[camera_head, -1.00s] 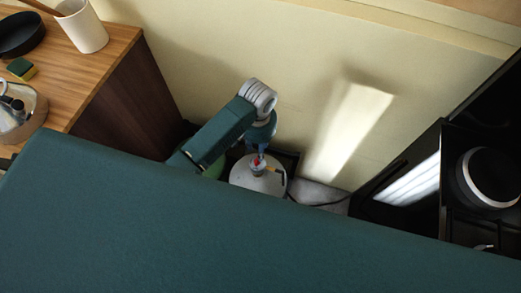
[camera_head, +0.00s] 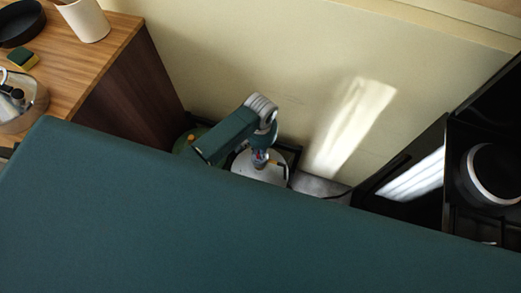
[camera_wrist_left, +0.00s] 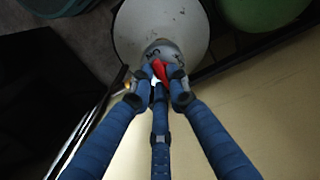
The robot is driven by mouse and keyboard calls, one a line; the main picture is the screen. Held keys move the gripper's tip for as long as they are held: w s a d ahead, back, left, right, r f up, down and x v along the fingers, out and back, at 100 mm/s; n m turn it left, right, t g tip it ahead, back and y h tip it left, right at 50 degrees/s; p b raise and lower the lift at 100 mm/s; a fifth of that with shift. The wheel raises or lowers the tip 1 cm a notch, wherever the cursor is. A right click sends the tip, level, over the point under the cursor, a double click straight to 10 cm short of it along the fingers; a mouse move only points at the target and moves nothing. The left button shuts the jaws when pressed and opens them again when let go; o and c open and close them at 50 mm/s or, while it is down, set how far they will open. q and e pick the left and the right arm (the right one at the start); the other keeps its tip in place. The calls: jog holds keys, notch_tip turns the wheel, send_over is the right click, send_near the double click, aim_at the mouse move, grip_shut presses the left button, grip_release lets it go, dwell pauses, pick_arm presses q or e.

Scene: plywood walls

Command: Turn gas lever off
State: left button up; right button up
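The white gas bottle (camera_head: 246,170) stands on the floor by the wall, between the wooden counter and the stove. In the left wrist view its white top (camera_wrist_left: 180,22) fills the upper middle. The red gas lever (camera_wrist_left: 160,72) sits on the valve at the top of the bottle. In the head view the gripper (camera_head: 260,158) is over the valve, small and partly hidden by the arm. My right gripper is not in view.
A green bottle (camera_wrist_left: 265,8) stands beside the white one. The wooden counter (camera_head: 85,65) is at left with a white cup (camera_head: 82,20) and a sponge (camera_head: 22,60). The stove with a pot (camera_head: 490,172) is at right. A hose runs from the valve toward the stove.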

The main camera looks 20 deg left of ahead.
pick_arm(q)
grip_shut()
jog(key=shift+r+m+p, duration=0.2)
jog(key=shift+m+p, duration=0.55)
jog(key=shift+m, duration=0.15)
jog(key=shift+m+p, duration=0.5)
jog(key=shift+m, duration=0.4)
jog(key=m+p, duration=0.1)
jog(key=m, duration=0.3)
jog(key=shift+a+m+p, duration=0.1)
jog(key=shift+m+p, duration=0.2)
jog(key=shift+p, duration=0.05)
jog(key=m, duration=0.4)
jog(key=shift+s+f+p, duration=0.1)
jog(key=shift+f+p, duration=0.05)
jog(key=shift+p, duration=0.25)
jog(key=m, duration=0.5)
jog(key=shift+a+m, duration=0.15)
jog(key=shift+m, duration=0.25)
